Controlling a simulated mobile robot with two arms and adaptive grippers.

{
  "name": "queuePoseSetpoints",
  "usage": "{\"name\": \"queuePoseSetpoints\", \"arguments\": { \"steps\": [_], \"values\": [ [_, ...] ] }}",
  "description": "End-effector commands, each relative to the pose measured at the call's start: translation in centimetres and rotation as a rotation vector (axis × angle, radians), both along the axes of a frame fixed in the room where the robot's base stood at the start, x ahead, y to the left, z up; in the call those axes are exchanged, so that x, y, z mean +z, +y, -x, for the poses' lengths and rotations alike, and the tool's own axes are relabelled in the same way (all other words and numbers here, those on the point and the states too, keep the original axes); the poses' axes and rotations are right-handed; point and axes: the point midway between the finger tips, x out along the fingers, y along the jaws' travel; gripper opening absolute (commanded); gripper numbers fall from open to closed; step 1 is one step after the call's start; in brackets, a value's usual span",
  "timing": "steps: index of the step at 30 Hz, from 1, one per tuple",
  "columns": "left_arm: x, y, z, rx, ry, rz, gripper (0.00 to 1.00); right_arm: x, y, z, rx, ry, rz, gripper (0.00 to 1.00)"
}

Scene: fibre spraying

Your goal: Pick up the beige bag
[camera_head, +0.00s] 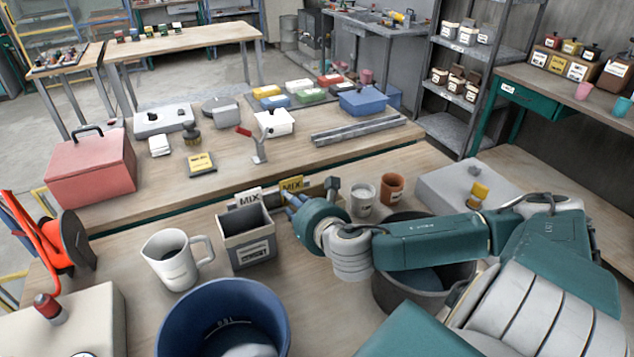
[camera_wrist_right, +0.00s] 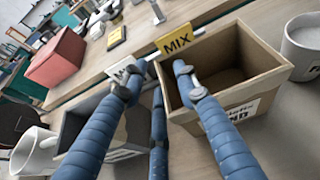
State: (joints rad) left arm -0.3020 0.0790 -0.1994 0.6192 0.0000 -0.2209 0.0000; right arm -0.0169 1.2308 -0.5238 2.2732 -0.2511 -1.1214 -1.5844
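No clear bag shape shows; the beige thing nearest my right gripper (camera_head: 291,207) is an open, box-like tan container (camera_wrist_right: 262,72) with a white label and a yellow MIX card (camera_wrist_right: 178,40). In the head view my right gripper and wrist hide most of it. In the right wrist view the blue fingers of the right gripper (camera_wrist_right: 155,82) are spread apart. One finger overlaps the tan container's opening; the others are to its left, near a grey container (camera_wrist_right: 84,112). Contact cannot be told. My left gripper is not in view.
A white jug (camera_head: 172,262) and a blue bucket (camera_head: 224,318) stand at front left. A white cup (camera_head: 363,199) and a brown cup (camera_head: 391,189) stand right of the gripper. A dark tub (camera_head: 396,296) lies under my right arm.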

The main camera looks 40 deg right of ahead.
Motion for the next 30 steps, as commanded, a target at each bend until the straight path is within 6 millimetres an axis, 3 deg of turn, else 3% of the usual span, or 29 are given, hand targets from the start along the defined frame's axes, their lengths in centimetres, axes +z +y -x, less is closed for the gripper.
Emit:
{"name": "queuePoseSetpoints", "arguments": {
  "steps": [2, 6, 7, 30],
  "values": [
    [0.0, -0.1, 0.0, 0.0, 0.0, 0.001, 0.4, 0.0, 0.0, 0.0, 0.0, 0.0, 0.0, 0.3],
    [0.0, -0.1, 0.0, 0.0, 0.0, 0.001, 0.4, 0.0, 0.0, 0.0, 0.0, 0.0, 0.0, 0.02],
    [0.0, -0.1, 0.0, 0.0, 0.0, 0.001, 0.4, 0.0, 0.0, 0.0, 0.0, 0.0, 0.0, 0.0],
    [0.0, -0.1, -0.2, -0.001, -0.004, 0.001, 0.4, 1.1, 0.0, -0.1, -0.001, -0.006, 0.002, 0.0]
  ]
}}
